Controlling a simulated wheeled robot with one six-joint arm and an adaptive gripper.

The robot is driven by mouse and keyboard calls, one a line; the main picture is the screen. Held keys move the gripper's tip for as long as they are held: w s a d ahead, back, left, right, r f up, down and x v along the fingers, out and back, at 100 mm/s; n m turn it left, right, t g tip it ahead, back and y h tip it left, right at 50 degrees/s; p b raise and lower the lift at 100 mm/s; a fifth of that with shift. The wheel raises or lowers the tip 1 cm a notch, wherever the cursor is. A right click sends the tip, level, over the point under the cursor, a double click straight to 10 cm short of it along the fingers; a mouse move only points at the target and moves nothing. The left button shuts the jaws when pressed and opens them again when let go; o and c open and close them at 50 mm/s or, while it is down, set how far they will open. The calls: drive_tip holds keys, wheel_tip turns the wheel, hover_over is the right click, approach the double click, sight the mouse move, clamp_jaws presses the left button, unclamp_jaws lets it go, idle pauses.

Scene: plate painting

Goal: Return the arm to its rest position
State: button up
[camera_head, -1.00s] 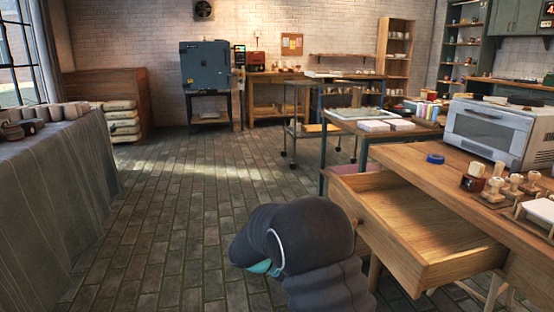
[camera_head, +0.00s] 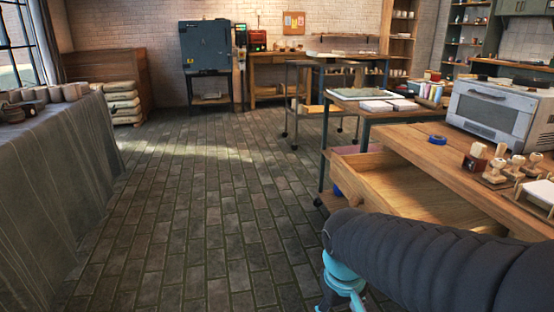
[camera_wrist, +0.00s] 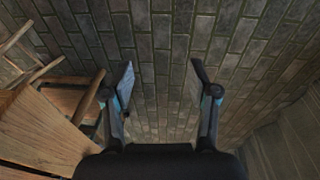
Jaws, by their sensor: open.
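My gripper (camera_wrist: 161,85) is open and empty in the wrist view, its two fingers apart above the brick floor (camera_wrist: 165,45). Its fingers do not show in the head view. My arm, in a dark ribbed sleeve with a teal joint, crosses the lower right of the head view. It covers part of the open wooden drawer (camera_head: 385,180) under the workbench (camera_head: 410,142).
Wooden stamps (camera_head: 497,165), a blue tape roll (camera_head: 437,139) and a grey toaster oven (camera_head: 500,110) stand on the workbench. A cloth-covered table (camera_head: 60,160) stands at the left. The floor between is clear. Wooden furniture (camera_wrist: 45,125) is close at the wrist view's left.

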drive_tip(key=s+d+r+m+t, duration=0.3)
drive_tip(key=s+r+t, duration=0.1)
drive_tip(key=s+r, duration=0.2)
drive_tip(key=shift+s+d+r+y, duration=0.3)
drive_tip(key=shift+s+r+y, duration=0.1)
drive_tip(key=shift+s, duration=0.3)
